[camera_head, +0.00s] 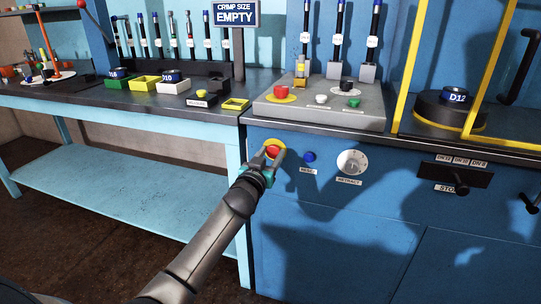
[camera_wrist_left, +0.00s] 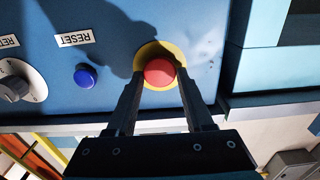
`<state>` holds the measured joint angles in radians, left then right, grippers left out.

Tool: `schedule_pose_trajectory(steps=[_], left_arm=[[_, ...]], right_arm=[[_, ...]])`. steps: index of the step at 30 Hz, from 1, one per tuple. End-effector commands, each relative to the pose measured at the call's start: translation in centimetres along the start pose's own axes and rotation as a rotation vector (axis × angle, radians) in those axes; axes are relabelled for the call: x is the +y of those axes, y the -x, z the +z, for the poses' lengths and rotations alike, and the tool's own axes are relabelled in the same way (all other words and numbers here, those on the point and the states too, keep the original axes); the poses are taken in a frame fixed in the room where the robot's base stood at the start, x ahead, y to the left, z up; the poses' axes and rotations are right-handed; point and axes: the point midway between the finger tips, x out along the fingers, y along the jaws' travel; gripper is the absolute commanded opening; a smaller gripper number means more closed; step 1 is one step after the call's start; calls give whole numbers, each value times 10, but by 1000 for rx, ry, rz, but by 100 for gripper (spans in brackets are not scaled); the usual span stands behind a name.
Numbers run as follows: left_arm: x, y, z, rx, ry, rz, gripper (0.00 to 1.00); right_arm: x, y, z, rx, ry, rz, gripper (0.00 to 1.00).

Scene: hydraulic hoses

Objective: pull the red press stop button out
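The red press stop button (camera_head: 272,151) sits on a yellow round plate on the blue front of the press cabinet, near its left edge. In the left wrist view the red button (camera_wrist_left: 159,72) shows with its yellow plate (camera_wrist_left: 146,50) around it. My left gripper (camera_head: 273,154) is at the button. Whether the tips touch the yellow plate is unclear. My right gripper is not in view.
A blue reset button (camera_head: 309,156) and a retract knob (camera_head: 352,162) sit to the right on the cabinet. A grey control box (camera_head: 320,103) above carries another red button (camera_head: 281,92). A light-blue bench (camera_head: 130,110) with small bins stands left. A dark handle (camera_head: 460,184) sticks out at right.

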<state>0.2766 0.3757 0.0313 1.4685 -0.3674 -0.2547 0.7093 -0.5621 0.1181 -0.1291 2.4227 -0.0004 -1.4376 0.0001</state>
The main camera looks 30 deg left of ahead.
Motion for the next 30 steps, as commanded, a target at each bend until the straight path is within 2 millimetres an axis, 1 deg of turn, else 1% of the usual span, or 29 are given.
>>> schedule_pose_trajectory(steps=[1,2,12,13,30], left_arm=[[0,0,0,0,0,0,44],[0,0,0,0,0,0,41],[0,0,0,-1,0,0,2],[0,0,0,-1,0,0,0],[0,1,0,-2,2,0,0]], right_arm=[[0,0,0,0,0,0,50],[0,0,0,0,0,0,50],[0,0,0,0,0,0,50],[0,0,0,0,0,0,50],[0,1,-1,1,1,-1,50]])
